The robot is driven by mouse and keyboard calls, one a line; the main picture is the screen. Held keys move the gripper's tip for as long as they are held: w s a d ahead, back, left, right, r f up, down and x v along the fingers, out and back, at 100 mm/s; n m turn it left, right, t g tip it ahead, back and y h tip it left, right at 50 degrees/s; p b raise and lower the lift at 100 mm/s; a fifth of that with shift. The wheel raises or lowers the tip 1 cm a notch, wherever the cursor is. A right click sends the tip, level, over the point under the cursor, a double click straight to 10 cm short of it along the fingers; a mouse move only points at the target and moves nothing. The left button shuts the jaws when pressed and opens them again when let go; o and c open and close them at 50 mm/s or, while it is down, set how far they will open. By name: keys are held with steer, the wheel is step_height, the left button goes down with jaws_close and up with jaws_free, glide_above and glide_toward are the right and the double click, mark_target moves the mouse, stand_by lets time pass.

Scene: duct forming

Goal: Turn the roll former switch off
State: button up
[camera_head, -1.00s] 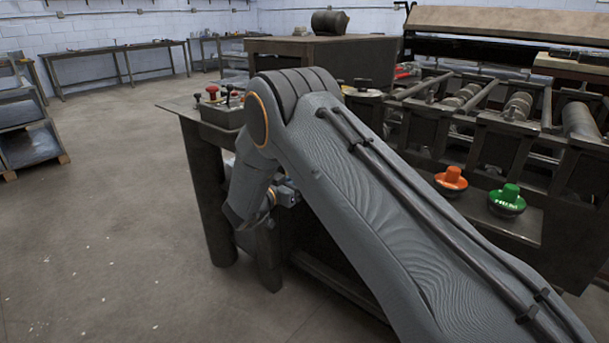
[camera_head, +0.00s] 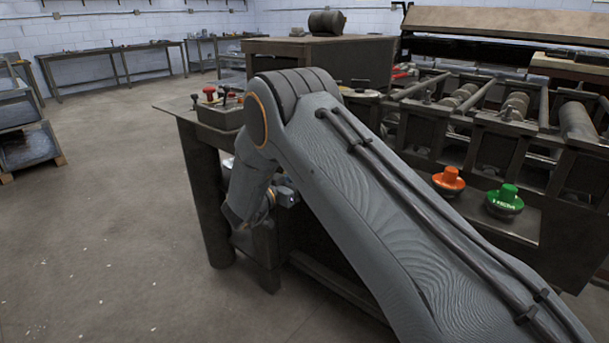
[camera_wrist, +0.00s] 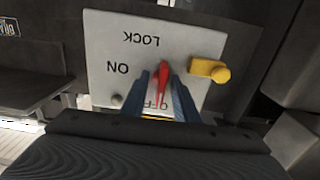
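In the wrist view, a pale switch plate (camera_wrist: 107,42) shows upside-down: LOCK is at the top, ON at the left and OFF at the bottom, partly covered by my gripper. A red lever (camera_wrist: 163,73) stands in the plate's middle; which label it is set to is hard to tell. A yellow knob (camera_wrist: 209,70) sits to its right. My gripper (camera_wrist: 161,82) has its blue fingers on either side of the lever, with gaps visible, so it looks open around it. In the head view the switch plate and gripper are hidden behind my arm.
In the head view, the roll former (camera_head: 485,120) fills the right side, with an orange button (camera_head: 448,181) and a green button (camera_head: 504,199) on its ledge. A control box (camera_head: 221,113) with a red button sits on the table corner.

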steer(key=shift+s+a, duration=0.35)
steer(key=shift+a, duration=0.1)
steer(key=v, duration=0.7)
steer(key=shift+s, duration=0.1)
